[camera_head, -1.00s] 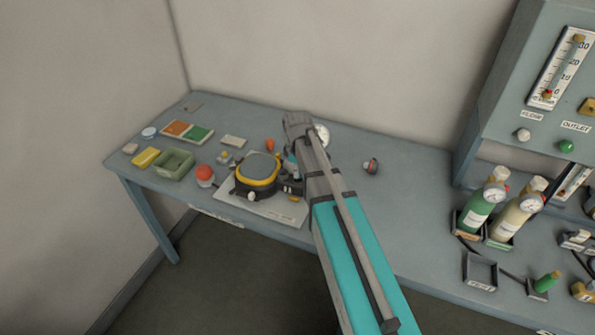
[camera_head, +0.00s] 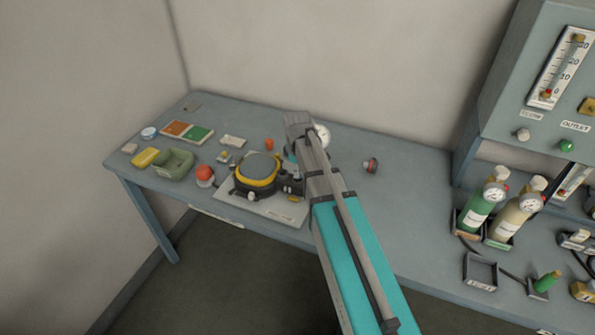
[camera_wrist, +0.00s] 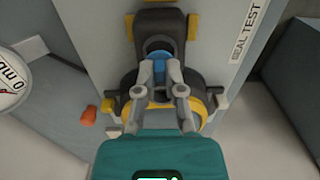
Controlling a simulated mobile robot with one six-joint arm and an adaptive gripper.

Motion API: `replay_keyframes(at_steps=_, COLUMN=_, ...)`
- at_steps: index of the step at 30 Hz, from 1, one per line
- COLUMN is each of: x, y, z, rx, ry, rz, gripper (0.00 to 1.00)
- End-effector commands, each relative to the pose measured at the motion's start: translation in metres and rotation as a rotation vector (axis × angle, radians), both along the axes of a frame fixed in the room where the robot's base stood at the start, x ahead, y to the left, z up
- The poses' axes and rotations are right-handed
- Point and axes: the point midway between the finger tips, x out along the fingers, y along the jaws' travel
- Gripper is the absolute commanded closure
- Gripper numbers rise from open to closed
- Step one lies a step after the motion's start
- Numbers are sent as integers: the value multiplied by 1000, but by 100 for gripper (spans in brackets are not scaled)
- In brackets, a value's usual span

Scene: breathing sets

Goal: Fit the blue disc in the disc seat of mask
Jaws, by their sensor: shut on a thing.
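The mask, a dark body with a yellow ring (camera_head: 257,170), lies on a pale plate on the bench. In the wrist view its dark body (camera_wrist: 158,20) and yellow ring (camera_wrist: 207,107) show beneath my gripper. My gripper (camera_wrist: 160,73) is shut on the blue disc (camera_wrist: 160,62), which shows between and just beyond the fingertips. The disc is over a dark round opening in the mask's upper part. I cannot tell whether it touches the seat. In the head view the arm hides the fingertips and the disc.
A small orange piece (camera_head: 269,144) stands behind the mask, and a red-topped piece (camera_head: 204,174) to its left. A green container (camera_head: 174,164) and yellow block (camera_head: 146,157) are further left. A round gauge (camera_wrist: 12,82) is close to the gripper. Gas cylinders (camera_head: 481,205) stand at right.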

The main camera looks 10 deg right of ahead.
Motion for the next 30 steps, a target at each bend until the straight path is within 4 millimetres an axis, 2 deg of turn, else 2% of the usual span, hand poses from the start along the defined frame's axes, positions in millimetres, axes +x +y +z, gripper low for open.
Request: replay_keyframes(at_steps=30, x=0, y=0, z=-19, rx=0, ry=0, rz=0, gripper=100)
